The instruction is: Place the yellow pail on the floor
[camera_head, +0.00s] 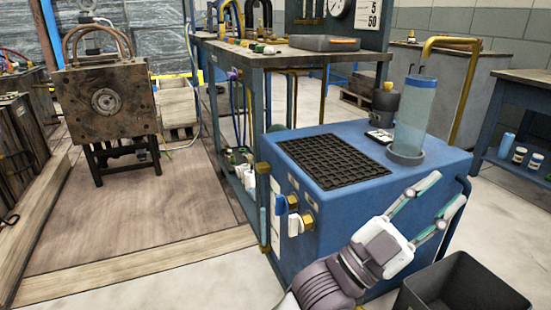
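I see no yellow pail in the head view. My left gripper (450,186) reaches up from the bottom of the picture, in front of the blue cabinet (330,195). Its two fingers are spread apart with nothing between them. My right gripper is not in view. Bare pale floor (215,285) shows at the bottom, left of the cabinet.
A dark open bin (462,285) stands at the bottom right. A clear cylinder (416,115) and black grid mat (333,161) are on the cabinet. A workbench (285,58) stands behind. A rusty mould (106,98) stands on a wooden platform (130,215) at left.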

